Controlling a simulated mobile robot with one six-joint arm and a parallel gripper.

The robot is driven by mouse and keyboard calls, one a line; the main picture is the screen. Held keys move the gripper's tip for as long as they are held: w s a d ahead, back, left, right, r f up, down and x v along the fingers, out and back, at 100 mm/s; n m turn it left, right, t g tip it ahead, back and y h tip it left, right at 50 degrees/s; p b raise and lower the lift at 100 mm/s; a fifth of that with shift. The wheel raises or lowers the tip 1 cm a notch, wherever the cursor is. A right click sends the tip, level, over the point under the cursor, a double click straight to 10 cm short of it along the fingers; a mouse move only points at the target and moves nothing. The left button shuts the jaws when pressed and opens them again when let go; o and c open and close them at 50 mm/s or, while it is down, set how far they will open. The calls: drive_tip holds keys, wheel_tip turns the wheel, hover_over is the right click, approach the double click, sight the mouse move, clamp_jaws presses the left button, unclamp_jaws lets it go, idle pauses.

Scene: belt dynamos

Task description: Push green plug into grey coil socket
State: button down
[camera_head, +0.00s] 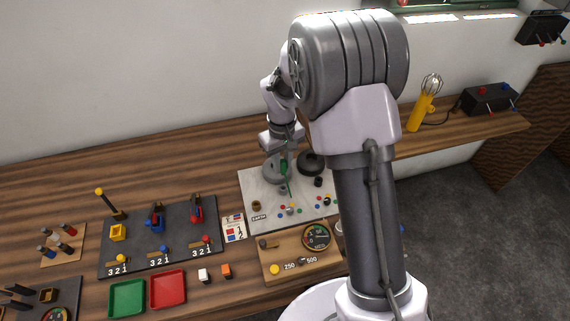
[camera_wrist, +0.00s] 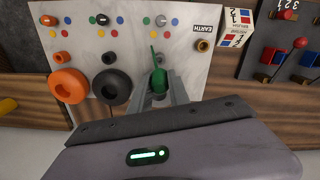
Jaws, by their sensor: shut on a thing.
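My gripper (camera_wrist: 159,98) is shut on the green plug (camera_wrist: 158,78), above the light panel. A thin green part of the plug stretches towards the top of the wrist view. In the head view the green plug (camera_head: 284,167) is below my gripper (camera_head: 284,152), in front of the grey coil (camera_head: 272,171). The grey coil socket (camera_head: 282,189) stands on the panel just in front of that coil. In the wrist view the grey coil is mostly hidden behind my fingers and the plug. I cannot tell whether the plug touches the socket.
A black coil (camera_wrist: 111,89) and an orange coil (camera_wrist: 68,84) stand beside the plug, each with its own socket. Small coloured dots and terminals line the panel (camera_wrist: 205,18). A dark switch board (camera_head: 160,245) and a wooden meter board (camera_head: 285,258) lie nearby.

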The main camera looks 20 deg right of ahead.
sight(283, 174)
drive_tip(key=shift+f+b, duration=2.15)
drive_tip(key=shift+f, duration=0.8)
drive_tip(key=shift+f, duration=0.4)
drive_tip(key=shift+f+b, duration=1.2)
drive_tip(key=shift+f, duration=0.05)
drive_tip(key=c, duration=1.1)
unclamp_jaws()
drive_tip(key=shift+c, duration=0.2)
